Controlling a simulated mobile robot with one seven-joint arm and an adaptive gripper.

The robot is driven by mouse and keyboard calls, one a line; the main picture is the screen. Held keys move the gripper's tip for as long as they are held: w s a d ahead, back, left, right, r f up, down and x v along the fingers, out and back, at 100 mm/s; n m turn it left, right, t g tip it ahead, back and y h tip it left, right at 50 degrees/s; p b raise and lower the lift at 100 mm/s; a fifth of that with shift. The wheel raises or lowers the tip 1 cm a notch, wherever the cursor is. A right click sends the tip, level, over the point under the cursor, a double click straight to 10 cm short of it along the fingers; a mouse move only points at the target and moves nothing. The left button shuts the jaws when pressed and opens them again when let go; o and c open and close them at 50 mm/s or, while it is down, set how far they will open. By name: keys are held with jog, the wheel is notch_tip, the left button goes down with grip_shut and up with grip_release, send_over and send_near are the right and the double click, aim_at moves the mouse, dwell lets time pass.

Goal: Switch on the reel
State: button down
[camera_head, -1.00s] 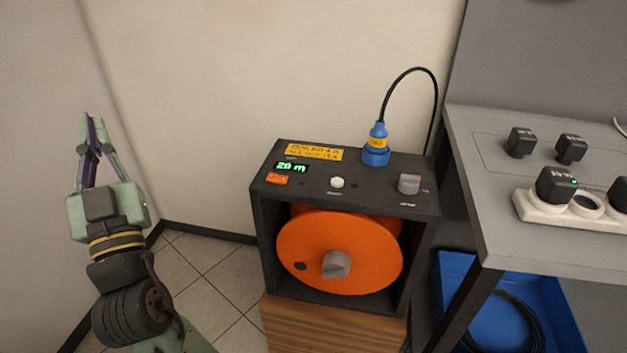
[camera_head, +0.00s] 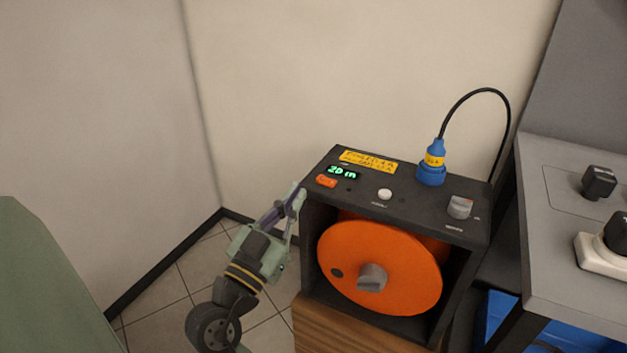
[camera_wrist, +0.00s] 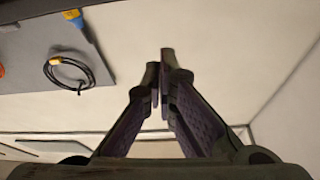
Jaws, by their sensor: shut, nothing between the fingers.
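The reel is a dark box (camera_head: 410,205) with an orange drum (camera_head: 385,255) in its open front. Its top panel has an orange-red rocker switch (camera_head: 327,181), a lit green display (camera_head: 342,172) reading "20 m", a white button (camera_head: 385,194) and a grey knob (camera_head: 460,207). A blue plug (camera_head: 432,165) with a yellow band stands in the top. My gripper (camera_head: 297,192) is shut and empty, its tips by the box's left front corner, left of and below the switch. I cannot tell whether they touch the box. The shut fingers (camera_wrist: 161,75) also show in the wrist view.
The box sits on a wooden stand (camera_head: 350,330). A black cable (camera_head: 508,110) arches from the plug. A grey table (camera_head: 565,230) with black adapters (camera_head: 599,183) stands at the right, a blue bin (camera_head: 500,322) beneath it. Tiled floor is open at the left.

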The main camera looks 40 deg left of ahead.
notch_tip(320, 180, up, 4)
jog(key=p, duration=0.4)
send_over(318, 189)
jog(key=shift+s+d+f, duration=0.15)
jog(key=shift+d, duration=0.15)
jog(key=f, duration=0.3)
jog(key=shift+a+f, duration=0.3)
jog(key=shift+f, duration=0.45)
